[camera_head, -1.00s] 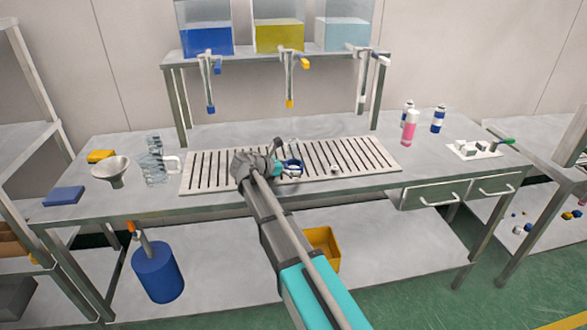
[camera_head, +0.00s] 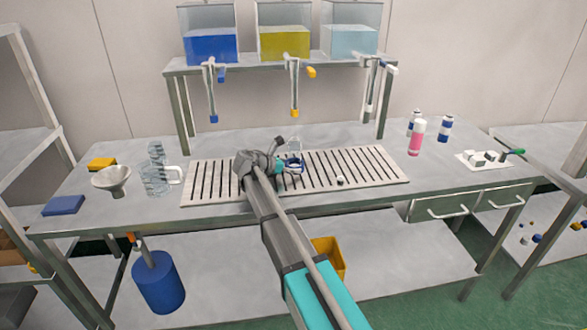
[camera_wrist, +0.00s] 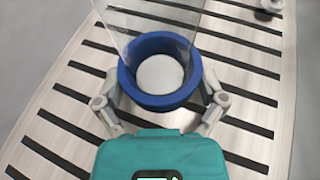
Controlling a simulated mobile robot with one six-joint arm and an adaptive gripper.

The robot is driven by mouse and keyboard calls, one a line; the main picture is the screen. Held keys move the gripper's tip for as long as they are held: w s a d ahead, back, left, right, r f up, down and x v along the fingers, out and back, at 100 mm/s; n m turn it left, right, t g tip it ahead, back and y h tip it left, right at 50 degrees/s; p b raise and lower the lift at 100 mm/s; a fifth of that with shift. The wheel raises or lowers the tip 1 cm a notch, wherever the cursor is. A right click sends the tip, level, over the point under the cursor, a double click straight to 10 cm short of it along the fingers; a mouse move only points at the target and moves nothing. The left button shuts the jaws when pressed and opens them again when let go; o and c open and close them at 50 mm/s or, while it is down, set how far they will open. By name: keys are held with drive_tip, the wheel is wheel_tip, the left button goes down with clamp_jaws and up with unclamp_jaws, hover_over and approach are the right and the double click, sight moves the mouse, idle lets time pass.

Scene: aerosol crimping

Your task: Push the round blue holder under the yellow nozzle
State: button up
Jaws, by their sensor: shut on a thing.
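The round blue holder (camera_head: 293,167) stands on the slotted grate, with a clear, see-through vessel (camera_head: 294,146) rising from it. In the wrist view the holder is a thick blue ring (camera_wrist: 160,99) around a pale round bottom. My gripper (camera_wrist: 162,103) has its fingers on both sides of the ring, shut on it. In the head view my gripper (camera_head: 284,166) reaches the holder from the left front. The yellow nozzle (camera_head: 294,112) hangs from the shelf, above the holder in the picture. Whether the holder is exactly below it in depth I cannot tell.
The slotted grate (camera_head: 375,174) is mostly clear, with a small pale part (camera_head: 340,180) to the right. A blue nozzle (camera_head: 213,118) and a pale nozzle (camera_head: 369,116) hang either side. A funnel (camera_head: 111,178) and clear jug (camera_head: 155,183) stand left; a pink bottle (camera_head: 416,139) stands right.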

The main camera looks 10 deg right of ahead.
sight(292, 109)
drive_tip(key=shift+w, duration=0.3)
drive_tip(key=o, duration=0.8)
wheel_tip(292, 109, up, 21)
drive_tip(key=p, duration=2.1)
drive_tip(key=shift+r+p, duration=0.55)
